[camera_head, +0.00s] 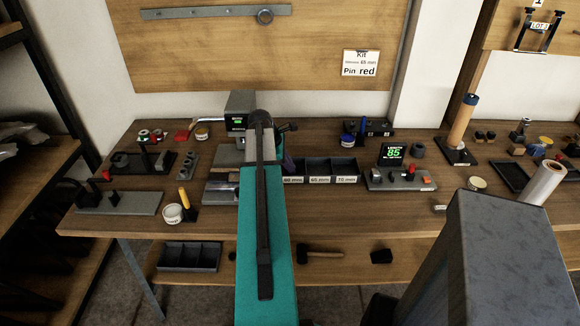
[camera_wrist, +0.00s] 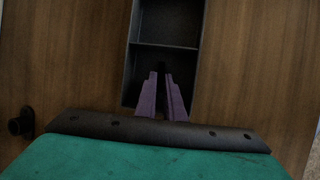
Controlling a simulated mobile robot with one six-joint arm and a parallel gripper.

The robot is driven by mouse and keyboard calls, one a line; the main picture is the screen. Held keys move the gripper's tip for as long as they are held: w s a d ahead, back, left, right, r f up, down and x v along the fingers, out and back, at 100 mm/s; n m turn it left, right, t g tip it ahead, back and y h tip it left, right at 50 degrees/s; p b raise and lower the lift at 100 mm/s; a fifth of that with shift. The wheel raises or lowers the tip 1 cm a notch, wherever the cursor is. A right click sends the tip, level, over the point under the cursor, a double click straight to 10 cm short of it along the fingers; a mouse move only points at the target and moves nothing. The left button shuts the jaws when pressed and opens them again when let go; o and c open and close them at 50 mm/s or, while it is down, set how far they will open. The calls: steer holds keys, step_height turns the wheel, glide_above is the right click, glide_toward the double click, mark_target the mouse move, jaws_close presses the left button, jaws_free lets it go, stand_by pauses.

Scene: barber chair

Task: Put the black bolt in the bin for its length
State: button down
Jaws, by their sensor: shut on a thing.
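My gripper (camera_wrist: 162,85) has purple fingers, close together at the tips in the wrist view. A small dark thing (camera_wrist: 161,68), likely the black bolt, shows between the tips; its length cannot be judged. The fingers are over a black divided bin tray (camera_wrist: 167,45), with one cross wall just beyond the tips. In the head view the bin tray (camera_head: 318,180) carries white labels, which seem to read 60, 65 and 70 mm. My teal arm hides its left end and most of my gripper (camera_head: 288,164).
A length gauge (camera_head: 393,153) with a green display, seemingly 85, stands right of the bins. A card (camera_head: 361,63) on the board mentions 65 mm and a red pin. A wooden roller (camera_head: 463,125) stands right.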

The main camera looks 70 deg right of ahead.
steer(key=shift+f, duration=0.1)
steer(key=c, duration=2.2)
jaws_free()
steer(key=shift+o, duration=0.2)
steer(key=shift+a+f, duration=0.1)
steer(key=shift+s, duration=0.1)
steer(key=shift+r, duration=0.5)
steer(key=b+v, duration=0.1)
steer(key=v, duration=1)
steer(key=shift+w+r, duration=0.25)
steer(key=shift+a, duration=0.1)
